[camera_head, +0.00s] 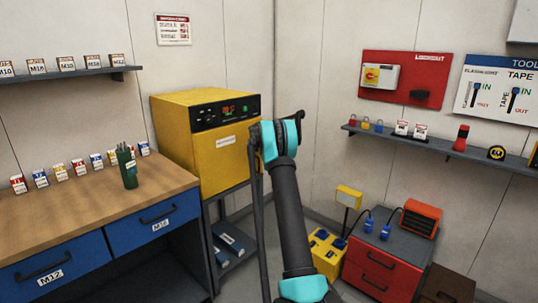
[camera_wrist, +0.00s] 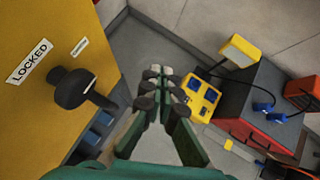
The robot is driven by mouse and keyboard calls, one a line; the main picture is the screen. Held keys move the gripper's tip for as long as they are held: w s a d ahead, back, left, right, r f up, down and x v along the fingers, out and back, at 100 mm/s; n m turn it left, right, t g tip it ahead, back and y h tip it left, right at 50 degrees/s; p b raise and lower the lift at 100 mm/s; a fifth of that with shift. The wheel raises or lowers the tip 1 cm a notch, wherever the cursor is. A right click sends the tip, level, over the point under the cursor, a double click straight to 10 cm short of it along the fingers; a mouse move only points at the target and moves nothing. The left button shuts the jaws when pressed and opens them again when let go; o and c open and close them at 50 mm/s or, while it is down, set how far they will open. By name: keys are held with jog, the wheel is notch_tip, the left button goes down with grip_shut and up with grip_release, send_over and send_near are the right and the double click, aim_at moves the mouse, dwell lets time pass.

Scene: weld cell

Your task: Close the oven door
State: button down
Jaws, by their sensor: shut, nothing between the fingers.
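The yellow oven (camera_head: 205,130) stands on a dark stand at the back, with a black display panel (camera_head: 227,111) across its top front. Its front looks flush in the head view, but my arm covers the right edge, so I cannot tell whether the door is fully shut. In the wrist view, the yellow front (camera_wrist: 75,25) fills the left side, with a LOCKED label and a dark handle (camera_wrist: 82,90). My gripper (camera_wrist: 160,78) is shut and empty, to the right of the handle and apart from it. The gripper is not clearly visible in the head view.
A wooden-topped bench (camera_head: 95,200) with blue drawers stands left of the oven. A red drawer cabinet (camera_head: 385,265) and a yellow box with blue sockets (camera_head: 328,252) stand on the right. Grey floor shows between the oven stand and the yellow box.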

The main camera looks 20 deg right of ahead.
jog(key=s+d+r, duration=0.3)
jog(key=s+r, duration=0.2)
jog(key=s+a+m+y, duration=0.1)
jog(key=s+a+m, duration=0.4)
jog(key=s, duration=0.4)
jog(key=s+a+r+m+g+y, duration=0.1)
jog(key=s+a+m, duration=0.4)
jog(key=s, duration=0.5)
jog(key=s+a+m+y, duration=0.1)
jog(key=s+a+m, duration=0.4)
jog(key=s, duration=0.4)
jog(key=s+a+f+m+y, duration=0.1)
jog(key=s+a+f+m, duration=0.3)
jog(key=s, duration=0.7)
jog(key=s+a+f+m+g, duration=0.1)
jog(key=s+a+f+m, duration=0.3)
jog(key=s, duration=0.8)
jog(key=s+a+f+m+y, duration=0.1)
jog(key=s+a+f+m, duration=0.3)
jog(key=s, duration=0.8)
jog(key=shift+s+f+m+g+y, duration=0.2)
jog(key=shift+f+m+g+y, duration=0.1)
jog(key=shift+m, duration=0.3)
jog(key=c, duration=2.3)
grip_release()
jog(key=shift+r, duration=0.1)
